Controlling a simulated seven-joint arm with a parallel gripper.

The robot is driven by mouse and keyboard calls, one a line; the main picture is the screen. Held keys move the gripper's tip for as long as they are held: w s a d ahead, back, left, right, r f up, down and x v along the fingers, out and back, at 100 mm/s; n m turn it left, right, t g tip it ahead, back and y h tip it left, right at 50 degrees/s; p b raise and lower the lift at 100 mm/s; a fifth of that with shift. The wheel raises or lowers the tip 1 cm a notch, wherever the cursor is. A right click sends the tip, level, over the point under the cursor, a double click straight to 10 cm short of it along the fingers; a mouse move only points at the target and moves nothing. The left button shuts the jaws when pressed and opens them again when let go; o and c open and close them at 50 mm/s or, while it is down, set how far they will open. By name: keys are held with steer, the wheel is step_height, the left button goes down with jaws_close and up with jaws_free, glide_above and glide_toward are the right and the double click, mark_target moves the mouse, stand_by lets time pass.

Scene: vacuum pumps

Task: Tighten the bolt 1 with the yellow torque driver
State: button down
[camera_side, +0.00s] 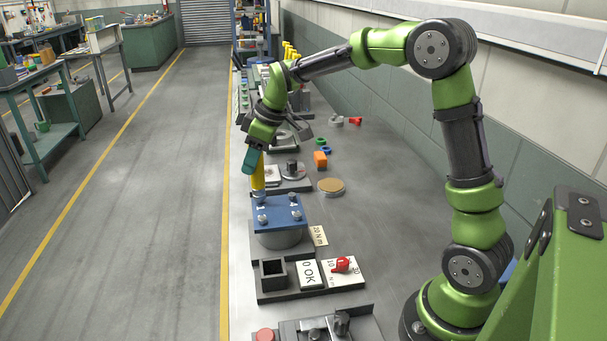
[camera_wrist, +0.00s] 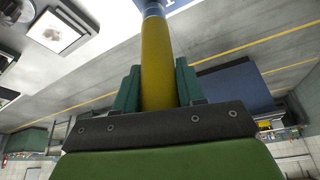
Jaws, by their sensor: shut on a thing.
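My gripper (camera_side: 254,160) is shut on the yellow torque driver (camera_side: 258,178). The driver points down, with its lower end at or just above the rear left bolt of the blue plate (camera_side: 278,213). I cannot tell whether the tip is seated on that bolt. The plate sits on a round grey body and carries several bolts, such as the rear right one (camera_side: 292,198) and front left one (camera_side: 262,219). In the wrist view the yellow handle (camera_wrist: 158,60) stands between the green fingers, its far end by the blue plate at the top edge.
In front of the pump stand a dark open box (camera_side: 274,270), an OK card (camera_side: 311,275) and a dial with a red knob (camera_side: 342,265). A 20 N m card (camera_side: 319,236) is beside the pump.

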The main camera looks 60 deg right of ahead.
steer(key=shift+f, duration=0.95)
stand_by(1.3)
steer(key=shift+r, duration=2.5)
